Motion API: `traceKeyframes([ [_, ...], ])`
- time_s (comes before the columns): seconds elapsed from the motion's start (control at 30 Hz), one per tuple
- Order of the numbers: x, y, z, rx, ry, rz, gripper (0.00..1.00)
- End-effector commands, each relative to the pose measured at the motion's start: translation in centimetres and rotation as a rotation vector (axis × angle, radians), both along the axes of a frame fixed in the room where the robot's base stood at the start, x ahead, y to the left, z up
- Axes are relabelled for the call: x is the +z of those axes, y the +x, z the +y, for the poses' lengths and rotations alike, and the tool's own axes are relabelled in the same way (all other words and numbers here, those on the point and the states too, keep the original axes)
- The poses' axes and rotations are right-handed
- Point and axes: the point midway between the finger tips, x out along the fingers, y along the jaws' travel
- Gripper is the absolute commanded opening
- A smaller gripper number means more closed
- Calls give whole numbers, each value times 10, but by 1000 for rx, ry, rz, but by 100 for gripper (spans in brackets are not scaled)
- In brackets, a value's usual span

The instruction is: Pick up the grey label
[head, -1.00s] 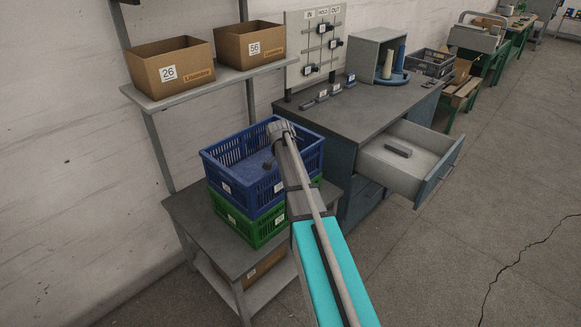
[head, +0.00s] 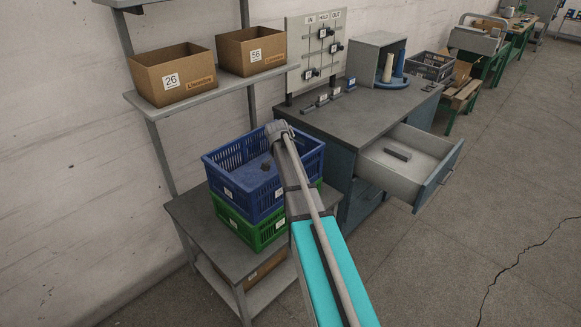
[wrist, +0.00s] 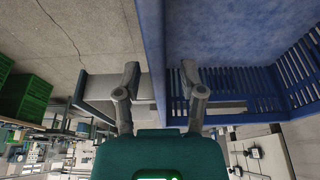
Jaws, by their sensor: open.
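I cannot make out for sure which thing is the grey label. A small dark grey bar (head: 398,153) lies in the open drawer (head: 430,180). Several small dark pieces with white tags (head: 321,101) lie along the back of the bench top. My gripper (wrist: 160,82) is open and empty in the wrist view. Its fingers show on either side of the blue crate's wall (wrist: 152,50), but I cannot tell how far they are from it. In the head view my arm reaches over the blue crate (head: 254,200) and hides part of it; the fingertips are unclear there.
The blue crate sits on a green crate (head: 262,233) on a low grey table (head: 190,212). Cardboard boxes (head: 172,78) stand on the wall shelf. The grey bench (head: 372,112) carries a peg board (head: 312,55) and a cabinet with cones (head: 372,60). Floor is clear at right.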

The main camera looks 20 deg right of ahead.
Motion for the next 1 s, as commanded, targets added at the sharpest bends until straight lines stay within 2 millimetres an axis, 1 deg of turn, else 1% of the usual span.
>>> traceKeyframes([
  [0.03,9,-1,2,0,0,0,52],
  [0.1,15,-2,4,0,0,0,52],
  [1.0,89,-10,26,0,0,1,52],
])
